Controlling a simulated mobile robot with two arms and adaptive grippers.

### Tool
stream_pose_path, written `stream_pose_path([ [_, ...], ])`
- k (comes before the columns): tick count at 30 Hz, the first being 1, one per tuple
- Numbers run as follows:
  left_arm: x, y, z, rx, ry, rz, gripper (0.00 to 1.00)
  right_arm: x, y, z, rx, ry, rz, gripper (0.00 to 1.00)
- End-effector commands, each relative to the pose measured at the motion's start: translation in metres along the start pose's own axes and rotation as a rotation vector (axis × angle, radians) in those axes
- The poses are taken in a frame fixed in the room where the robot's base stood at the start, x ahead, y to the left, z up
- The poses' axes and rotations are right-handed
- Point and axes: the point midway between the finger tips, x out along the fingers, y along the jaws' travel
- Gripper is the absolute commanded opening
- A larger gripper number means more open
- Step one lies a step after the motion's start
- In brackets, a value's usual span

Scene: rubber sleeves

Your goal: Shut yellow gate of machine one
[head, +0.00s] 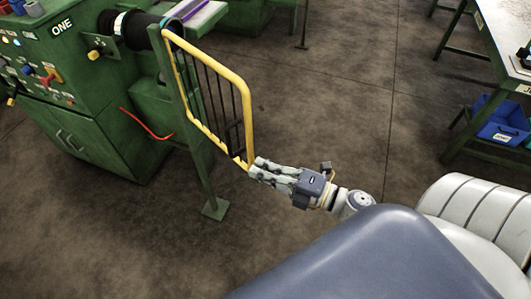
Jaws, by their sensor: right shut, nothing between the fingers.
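The yellow gate (243,90) is a yellow tube frame with dark bars, hung on a green post (187,110) in front of green machine one (62,75), which is marked ONE. The gate stands swung out from the machine, over the floor. My right gripper (254,170) is shut and empty at the lower near corner of the gate frame. Its fingertips overlap the frame in the picture; I cannot tell whether they touch it. My left gripper is out of view.
A black roller (140,30) and a purple strip (188,9) lie behind the gate. A red hose (145,124) hangs at the machine's side. A workbench (505,40) with a blue bin (497,122) is at the right. The floor (330,90) between is clear.

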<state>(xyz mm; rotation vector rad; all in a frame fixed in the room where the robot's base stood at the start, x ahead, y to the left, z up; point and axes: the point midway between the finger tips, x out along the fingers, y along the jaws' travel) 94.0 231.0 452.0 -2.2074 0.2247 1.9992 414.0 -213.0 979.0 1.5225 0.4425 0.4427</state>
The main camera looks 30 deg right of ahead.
Motion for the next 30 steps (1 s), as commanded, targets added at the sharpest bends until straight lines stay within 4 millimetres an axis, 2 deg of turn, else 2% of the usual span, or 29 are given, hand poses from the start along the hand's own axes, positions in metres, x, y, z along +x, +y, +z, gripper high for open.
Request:
stream_pose_path([
  [5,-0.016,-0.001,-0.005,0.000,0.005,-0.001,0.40,0.033,0.005,0.001,0.004,-0.001,0.004,0.00],
  [12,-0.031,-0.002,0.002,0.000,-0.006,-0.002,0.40,0.076,0.004,0.001,0.004,-0.002,0.003,0.00],
  [18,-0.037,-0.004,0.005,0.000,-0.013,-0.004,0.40,0.064,0.001,0.029,0.004,-0.004,-0.002,0.00],
  [23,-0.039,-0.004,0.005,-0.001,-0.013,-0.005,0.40,0.061,0.000,0.037,0.004,-0.003,0.000,0.00],
  [30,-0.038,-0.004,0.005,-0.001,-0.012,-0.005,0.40,0.060,-0.001,0.038,0.004,-0.002,0.000,0.00],
])
